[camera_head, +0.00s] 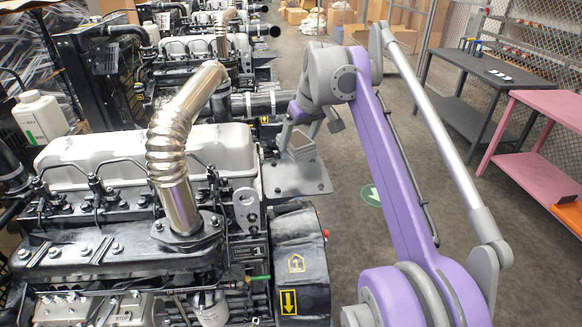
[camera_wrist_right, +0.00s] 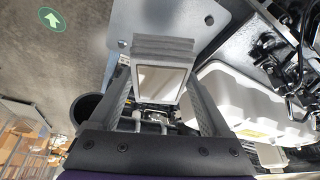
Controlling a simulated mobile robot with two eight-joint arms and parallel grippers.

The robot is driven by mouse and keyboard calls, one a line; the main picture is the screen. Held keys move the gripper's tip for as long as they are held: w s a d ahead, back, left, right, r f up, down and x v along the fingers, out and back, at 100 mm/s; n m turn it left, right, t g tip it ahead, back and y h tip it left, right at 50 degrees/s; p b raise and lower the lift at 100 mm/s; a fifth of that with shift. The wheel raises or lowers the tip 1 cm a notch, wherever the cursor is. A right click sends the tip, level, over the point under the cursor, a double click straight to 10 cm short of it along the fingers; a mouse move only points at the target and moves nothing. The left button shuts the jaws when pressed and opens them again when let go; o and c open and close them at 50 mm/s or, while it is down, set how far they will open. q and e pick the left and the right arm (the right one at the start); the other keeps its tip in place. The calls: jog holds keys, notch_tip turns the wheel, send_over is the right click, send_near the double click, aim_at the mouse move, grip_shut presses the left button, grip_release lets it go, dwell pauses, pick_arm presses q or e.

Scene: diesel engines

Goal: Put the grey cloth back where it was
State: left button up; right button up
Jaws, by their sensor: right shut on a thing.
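The grey cloth (camera_head: 302,152) is a small folded block of several layers. My right gripper (camera_head: 297,138) is shut on it, just above the flat grey metal plate (camera_head: 296,183) on the engine's side. In the right wrist view the cloth (camera_wrist_right: 163,48) sits between the two fingers of the right gripper (camera_wrist_right: 163,88). The plate (camera_wrist_right: 150,18) shows behind the cloth there. I cannot tell whether the cloth touches the plate. My left gripper is not in view.
The nearest engine (camera_head: 150,160) has a tall metal exhaust pipe (camera_head: 180,140) left of the gripper. More engines stand behind it. A dark workbench (camera_head: 490,68) and a pink table (camera_head: 550,103) stand at right. The floor between is clear, with a green arrow sign (camera_head: 371,195).

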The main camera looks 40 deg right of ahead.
send_over(295, 174)
jog(key=s, duration=0.2)
notch_tip(295, 174, down, 4)
jog(key=shift+w+a+f, duration=0.1)
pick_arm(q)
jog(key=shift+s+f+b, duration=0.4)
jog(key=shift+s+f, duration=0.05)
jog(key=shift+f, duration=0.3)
pick_arm(e)
jog(key=shift+w+f, duration=0.1)
jog(key=shift+f, duration=1.85)
jog(key=shift+f, duration=0.1)
jog(key=o, duration=1)
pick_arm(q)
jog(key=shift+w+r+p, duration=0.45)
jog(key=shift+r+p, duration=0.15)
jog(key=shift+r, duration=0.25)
pick_arm(e)
jog(key=v, duration=1.2)
jog(key=shift+w, duration=0.1)
